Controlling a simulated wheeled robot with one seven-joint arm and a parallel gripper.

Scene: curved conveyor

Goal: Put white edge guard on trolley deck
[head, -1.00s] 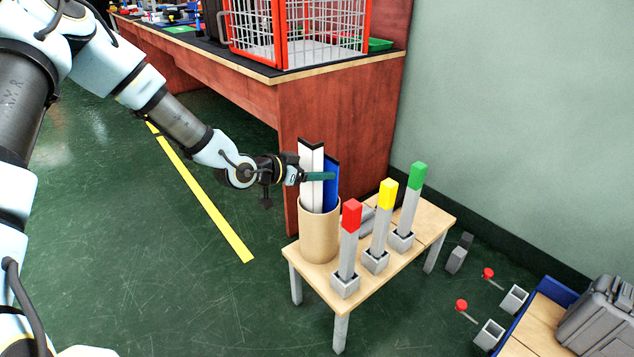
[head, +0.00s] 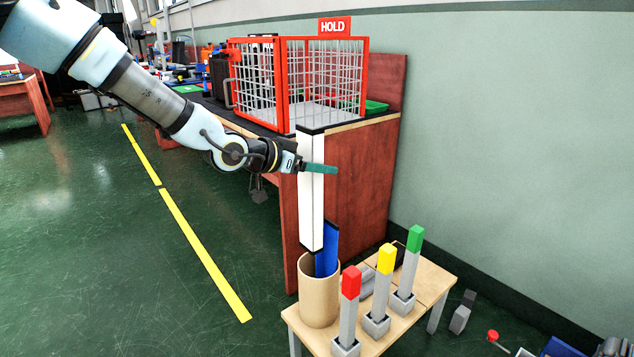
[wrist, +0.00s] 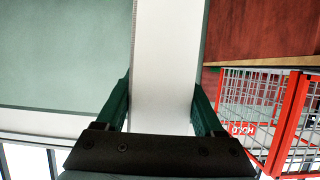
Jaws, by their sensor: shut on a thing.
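The white edge guard (head: 311,215) is a long upright white angle strip with dark ends. My gripper (head: 318,168) is shut on its upper part. Its lower end shows just above the rim of a tan round bin (head: 318,300), overlapping a blue edge guard (head: 328,255) that stands in the bin. In the wrist view the white guard (wrist: 165,50) runs between my two green fingers (wrist: 162,105). A blue edge (head: 565,347), possibly of the trolley, shows at the lower right; its deck is mostly out of view.
The bin stands on a small wooden table (head: 425,285) beside red, yellow and green-topped posts (head: 382,290). A red-framed cage (head: 325,85) sits on the large bench behind, whose red-brown side panel (head: 360,185) is close behind the guard. Open green floor lies left.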

